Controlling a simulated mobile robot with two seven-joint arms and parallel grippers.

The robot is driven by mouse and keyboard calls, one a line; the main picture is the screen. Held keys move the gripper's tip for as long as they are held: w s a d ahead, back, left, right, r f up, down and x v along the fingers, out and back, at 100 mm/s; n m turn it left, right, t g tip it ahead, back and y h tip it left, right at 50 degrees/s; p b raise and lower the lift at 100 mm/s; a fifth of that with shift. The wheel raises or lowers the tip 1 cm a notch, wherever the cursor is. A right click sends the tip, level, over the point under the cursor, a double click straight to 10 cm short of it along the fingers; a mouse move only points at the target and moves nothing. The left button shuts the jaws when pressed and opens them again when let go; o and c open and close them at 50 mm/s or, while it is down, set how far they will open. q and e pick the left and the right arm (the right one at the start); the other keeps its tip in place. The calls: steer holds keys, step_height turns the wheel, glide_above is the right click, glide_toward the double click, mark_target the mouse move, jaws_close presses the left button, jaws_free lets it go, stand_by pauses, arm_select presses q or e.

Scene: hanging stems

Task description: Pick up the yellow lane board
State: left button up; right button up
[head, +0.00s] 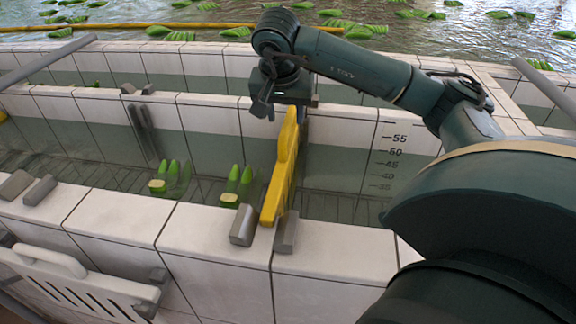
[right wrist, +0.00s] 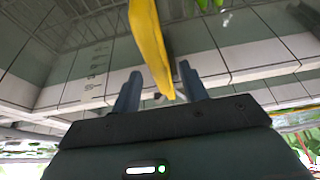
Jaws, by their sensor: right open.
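The yellow lane board (head: 280,175) stands on edge across the water channel, its near end between two grey blocks on the near tiled wall. My right gripper (head: 288,104) is over the board's far end, at the far wall of the channel. In the right wrist view, the open fingers (right wrist: 159,88) stand on either side of the yellow board (right wrist: 150,45), with gaps visible. Whether either finger touches it I cannot tell. My left gripper is in neither view.
A white slotted board (head: 75,268) hangs on the near wall's front. Depth marks (head: 390,160) show on the far wall at right. More bananas (head: 345,28) float in the pool behind.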

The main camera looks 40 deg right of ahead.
mark_target(288, 120)
steer(key=x, duration=0.4)
steer(key=shift+s+d+f, duration=0.1)
steer(key=shift+d+f, duration=0.15)
steer(key=shift+f, duration=0.25)
steer(key=shift+f, duration=0.25)
steer(key=shift+r, duration=0.1)
jaws_close()
stand_by(0.4)
